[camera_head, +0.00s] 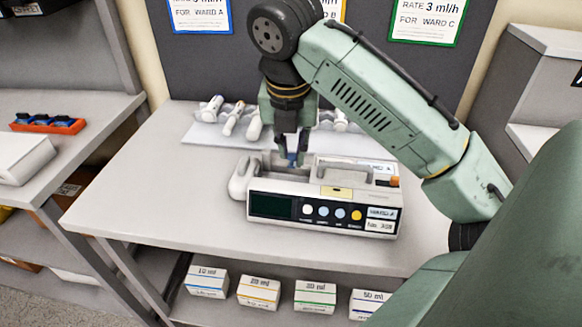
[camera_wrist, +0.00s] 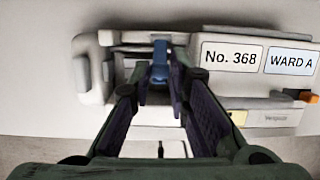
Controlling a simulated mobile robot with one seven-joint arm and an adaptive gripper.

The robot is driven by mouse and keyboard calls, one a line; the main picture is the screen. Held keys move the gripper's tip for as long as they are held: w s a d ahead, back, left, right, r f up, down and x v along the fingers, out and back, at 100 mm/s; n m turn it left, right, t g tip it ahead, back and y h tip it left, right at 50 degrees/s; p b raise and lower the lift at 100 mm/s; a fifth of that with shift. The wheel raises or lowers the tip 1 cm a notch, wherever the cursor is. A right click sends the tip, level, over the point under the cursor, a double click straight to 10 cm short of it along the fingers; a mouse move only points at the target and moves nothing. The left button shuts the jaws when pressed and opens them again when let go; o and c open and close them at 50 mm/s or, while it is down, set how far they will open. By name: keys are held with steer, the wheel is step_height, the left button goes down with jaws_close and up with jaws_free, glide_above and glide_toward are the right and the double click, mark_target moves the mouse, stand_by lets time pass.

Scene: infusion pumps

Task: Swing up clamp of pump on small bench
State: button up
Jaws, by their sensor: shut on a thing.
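The pump (camera_head: 320,229) is a white box with a dark screen, a row of round buttons and a WARD A label. It stands on the small bench (camera_head: 140,205). Its labels No. 368 (camera_wrist: 231,56) and WARD A (camera_wrist: 290,61) show in the wrist view. My gripper (camera_head: 291,152) points down into the left part of the pump's top. In the wrist view my gripper's fingers (camera_wrist: 160,88) are closed on the blue clamp (camera_wrist: 160,62), one on each side. The clamp's lower part is hidden between the fingers, and its exact angle is hard to tell.
A white tray (camera_head: 200,136) with syringes lies behind the pump. Signs hang on the dark panel behind. An orange rack (camera_head: 47,124) with blue items is on the left shelf. Boxes (camera_head: 259,292) stand on the shelf below. The bench's left part is clear.

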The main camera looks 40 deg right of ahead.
steer(key=shift+w+r, duration=0.1)
steer(key=shift+w+d+r+p, duration=0.35)
steer(key=shift+w+d+p, duration=0.25)
steer(key=shift+d+p, duration=0.2)
steer(key=shift+d, duration=0.1)
steer(key=shift+w, duration=0.15)
steer(key=shift+w+d+p, duration=0.45)
steer(key=shift+w+d, duration=0.15)
steer(key=shift+d, duration=0.25)
steer(key=shift+c, duration=0.4)
steer(key=shift+w, duration=0.1)
jaws_close()
steer(key=shift+c, duration=0.6)
jaws_free()
steer(key=o, duration=0.6)
